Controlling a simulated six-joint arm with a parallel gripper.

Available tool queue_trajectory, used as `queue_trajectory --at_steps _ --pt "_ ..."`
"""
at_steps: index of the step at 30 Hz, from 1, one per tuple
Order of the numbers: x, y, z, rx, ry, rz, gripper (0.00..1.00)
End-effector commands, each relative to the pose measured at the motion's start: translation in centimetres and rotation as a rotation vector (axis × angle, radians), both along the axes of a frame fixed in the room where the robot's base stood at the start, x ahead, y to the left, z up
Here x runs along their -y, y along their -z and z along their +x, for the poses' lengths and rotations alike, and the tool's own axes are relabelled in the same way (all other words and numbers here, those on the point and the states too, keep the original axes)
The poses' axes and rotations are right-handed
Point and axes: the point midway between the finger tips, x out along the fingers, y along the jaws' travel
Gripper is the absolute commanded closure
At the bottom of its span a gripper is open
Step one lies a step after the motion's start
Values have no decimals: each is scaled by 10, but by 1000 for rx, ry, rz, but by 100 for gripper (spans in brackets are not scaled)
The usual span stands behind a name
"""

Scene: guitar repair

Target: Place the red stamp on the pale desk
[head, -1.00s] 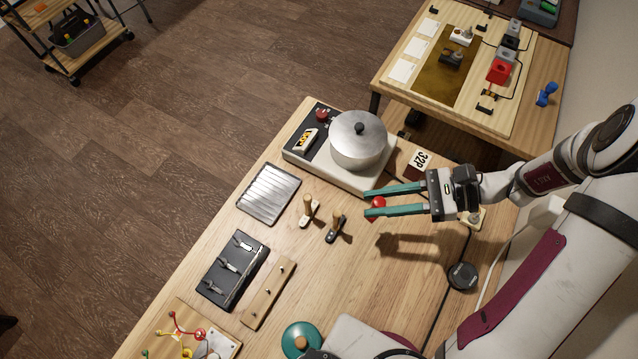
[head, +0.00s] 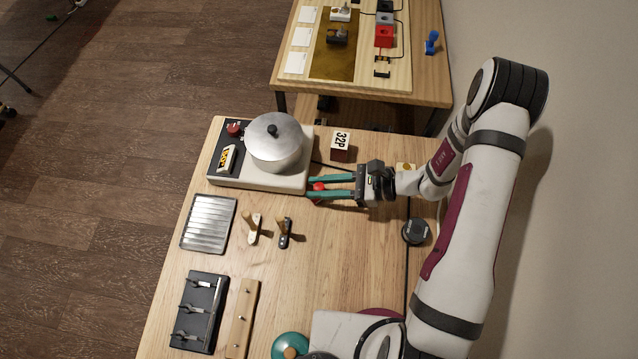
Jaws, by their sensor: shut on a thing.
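My gripper (head: 312,188) has its two teal fingers shut on the red stamp (head: 319,187). Only a small round red part of the stamp shows between the fingers near their tips; the rest is hidden. The gripper is over the near wooden table, just right of the hotplate's lower right corner. I cannot tell the height of the stamp above the tabletop. Both the near table (head: 345,265) and the far desk (head: 432,82) at the top are light wood.
A metal pot (head: 274,150) sits on the hotplate (head: 225,180). Two small handled tools (head: 284,234) stand lower left. A blue stamp (head: 431,42) stands on the far desk's right side. Clear wood lies below my gripper.

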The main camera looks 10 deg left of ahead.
Motion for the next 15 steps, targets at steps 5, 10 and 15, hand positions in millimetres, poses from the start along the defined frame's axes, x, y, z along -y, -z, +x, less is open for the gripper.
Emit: queue_trajectory --at_steps 5,10,15 --pt "0 0 0 1 0 0 100" --pt "0 1 0 1 0 0 54" --pt "0 1 0 1 0 0 42"
